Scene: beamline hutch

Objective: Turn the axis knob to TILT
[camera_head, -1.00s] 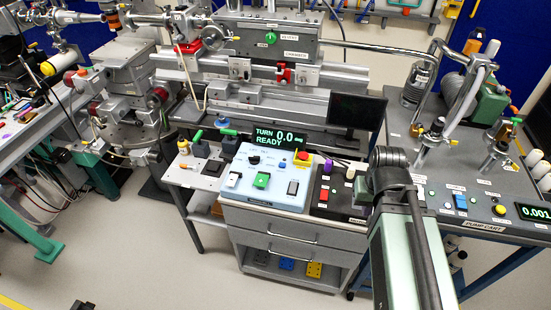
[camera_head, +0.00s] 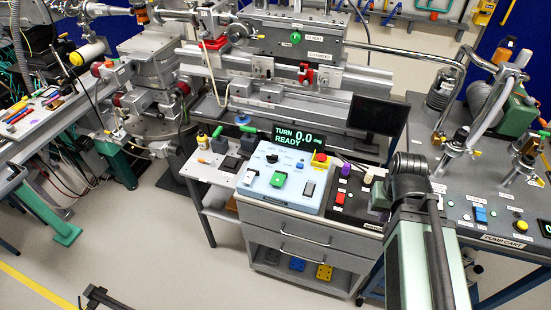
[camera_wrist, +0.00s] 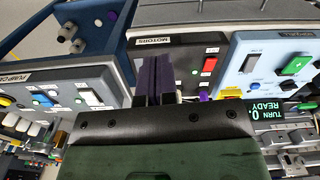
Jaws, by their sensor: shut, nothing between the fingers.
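The light blue control panel (camera_head: 262,190) stands on a grey drawer cabinet. It carries a black knob (camera_head: 271,158), which I take for the axis knob; its pointer and labels are too small to read. The panel's display (camera_head: 298,138) reads TURN 0.0 deg, READY. In the wrist view the display (camera_wrist: 262,111) is at the right, and the black knob cannot be made out. My gripper (camera_wrist: 157,62) is shut and empty, its dark fingers over the black MOTORS panel (camera_wrist: 184,42). It is beside the blue panel, apart from the knob.
The blue panel also bears a green switch (camera_head: 278,180) and a red mushroom button (camera_head: 320,158). A purple knob (camera_head: 345,170) and a red switch (camera_head: 340,198) are on the MOTORS panel. A dark monitor (camera_head: 377,114) stands behind. The pump cart (camera_head: 490,215) is at the right.

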